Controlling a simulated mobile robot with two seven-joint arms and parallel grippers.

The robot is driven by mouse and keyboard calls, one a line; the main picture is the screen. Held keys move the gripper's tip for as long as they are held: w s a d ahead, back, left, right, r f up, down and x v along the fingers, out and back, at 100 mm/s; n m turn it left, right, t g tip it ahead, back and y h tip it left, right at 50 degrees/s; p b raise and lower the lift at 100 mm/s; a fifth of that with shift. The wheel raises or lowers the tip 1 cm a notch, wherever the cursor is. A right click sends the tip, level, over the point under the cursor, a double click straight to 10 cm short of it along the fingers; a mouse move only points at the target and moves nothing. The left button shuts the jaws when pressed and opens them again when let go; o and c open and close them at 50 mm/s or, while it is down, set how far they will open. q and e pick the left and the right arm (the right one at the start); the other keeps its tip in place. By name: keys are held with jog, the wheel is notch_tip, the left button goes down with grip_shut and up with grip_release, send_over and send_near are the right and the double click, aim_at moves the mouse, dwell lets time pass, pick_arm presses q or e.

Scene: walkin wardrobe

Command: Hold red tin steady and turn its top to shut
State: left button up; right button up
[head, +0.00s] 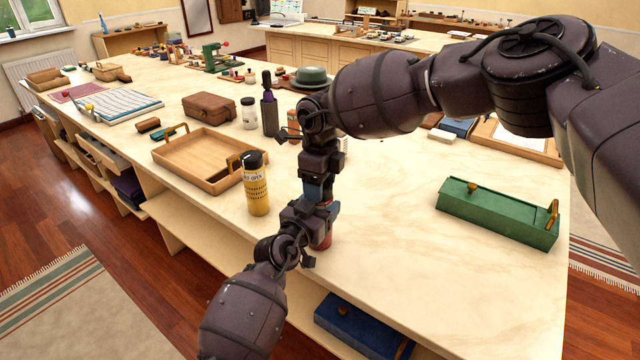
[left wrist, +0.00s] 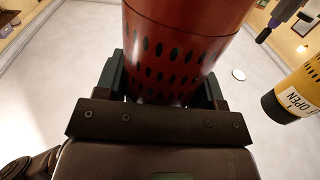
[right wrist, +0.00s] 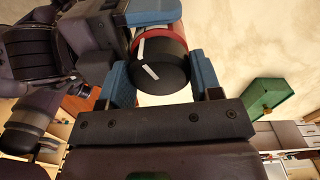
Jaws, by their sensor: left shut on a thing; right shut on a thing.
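The red tin (head: 322,242) stands near the table's front edge, mostly hidden by my grippers in the head view. In the left wrist view the red tin (left wrist: 175,50) has rows of dark oval spots and sits between the fingers of my left gripper (left wrist: 165,88), which is shut on its body. In the right wrist view its black top (right wrist: 158,68) carries a white line, with the red rim (right wrist: 150,42) behind it. My right gripper (right wrist: 163,82) comes from above and is shut on the top. Whether the top is seated fully is hard to tell.
A yellow tin (head: 257,198) with a black top and an OPEN label stands just left. A wooden tray (head: 200,160) lies behind it. A green box (head: 495,212) with a brass handle is at the right. The tabletop (head: 400,260) between is clear.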

jog(key=shift+m, duration=0.6)
jog(key=o, duration=0.9)
jog(key=shift+c, duration=0.2)
jog(key=shift+o, duration=0.3)
jog(key=shift+d+r, duration=0.1)
jog(key=shift+r, duration=3.9)
